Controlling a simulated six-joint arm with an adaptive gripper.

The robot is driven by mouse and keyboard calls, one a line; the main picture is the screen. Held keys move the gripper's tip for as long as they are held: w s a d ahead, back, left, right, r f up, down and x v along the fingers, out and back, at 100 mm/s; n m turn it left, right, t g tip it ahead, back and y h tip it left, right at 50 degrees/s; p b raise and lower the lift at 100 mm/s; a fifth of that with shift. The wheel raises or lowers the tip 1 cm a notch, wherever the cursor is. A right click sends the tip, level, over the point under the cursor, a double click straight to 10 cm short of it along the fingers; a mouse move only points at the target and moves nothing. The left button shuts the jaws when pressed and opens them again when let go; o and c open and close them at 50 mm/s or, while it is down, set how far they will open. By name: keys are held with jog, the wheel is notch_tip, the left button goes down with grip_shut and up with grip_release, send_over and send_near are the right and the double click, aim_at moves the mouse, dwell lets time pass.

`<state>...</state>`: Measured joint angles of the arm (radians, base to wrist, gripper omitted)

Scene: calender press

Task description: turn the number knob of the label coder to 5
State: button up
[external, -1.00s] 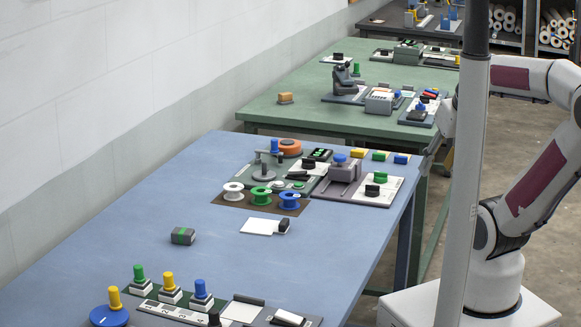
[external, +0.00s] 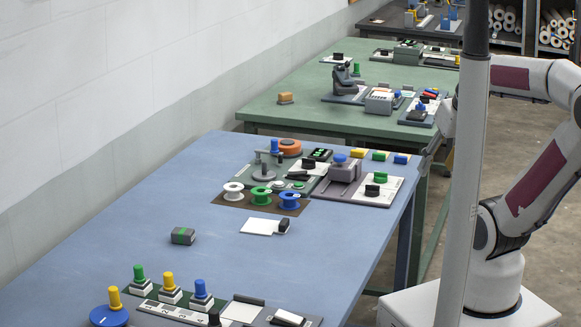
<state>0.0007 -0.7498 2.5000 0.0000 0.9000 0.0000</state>
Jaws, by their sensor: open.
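No device here carries a readable label coder name. A grey board (external: 345,194) at the right edge of the blue table bears a grey block with a blue top (external: 341,168) and a white plate (external: 393,186). The numbers and knob settings are too small to read.
Yellow, green and blue blocks (external: 379,156) lie behind the board. Several spools (external: 261,196) stand to its left. A blue dial (external: 109,316) and several coloured pegs are at the front. A grey pole (external: 466,180) crosses before my arm. The blue table's middle (external: 130,220) is mostly clear.

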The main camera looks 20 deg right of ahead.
jog(key=w+d+f+n+g, duration=0.1)
jog(key=w+f+n, duration=0.3)
jog(key=w, duration=0.6)
jog(key=w+d+f+n+g+h, duration=0.1)
jog(key=w+d+f+n, duration=0.3)
jog(key=w, duration=0.7)
jog(key=w+d+f+n+g+h, duration=0.1)
jog(key=w+f+n, duration=0.4)
jog(key=w, duration=0.6)
jog(key=shift+d+f+n+g, duration=0.4)
jog(key=shift+d+f+g, duration=0.3)
jog(key=shift+d, duration=0.35)
jog(key=w+n, duration=0.1)
jog(key=w+d+f+n, duration=0.1)
jog(key=w+n, duration=0.2)
jog(key=w, duration=0.1)
jog(key=shift+w+d+f+n+t+h, duration=0.15)
jog(key=shift+d+f+n+t+h, duration=0.15)
jog(key=shift+n, duration=0.1)
jog(key=shift+w+d+r+n+t+h, duration=0.1)
jog(key=shift+w+d+r+n+t, duration=0.15)
jog(key=shift+w+r+n, duration=0.8)
jog(key=shift+w+d+f+n+t+h, duration=0.15)
jog(key=shift+w+n, duration=0.35)
jog(key=shift+n, duration=1.25)
jog(key=shift+w+d+r+n+t+h, duration=0.1)
jog(key=shift+w+d+r+n+t, duration=0.15)
jog(key=shift+w+r+n, duration=0.8)
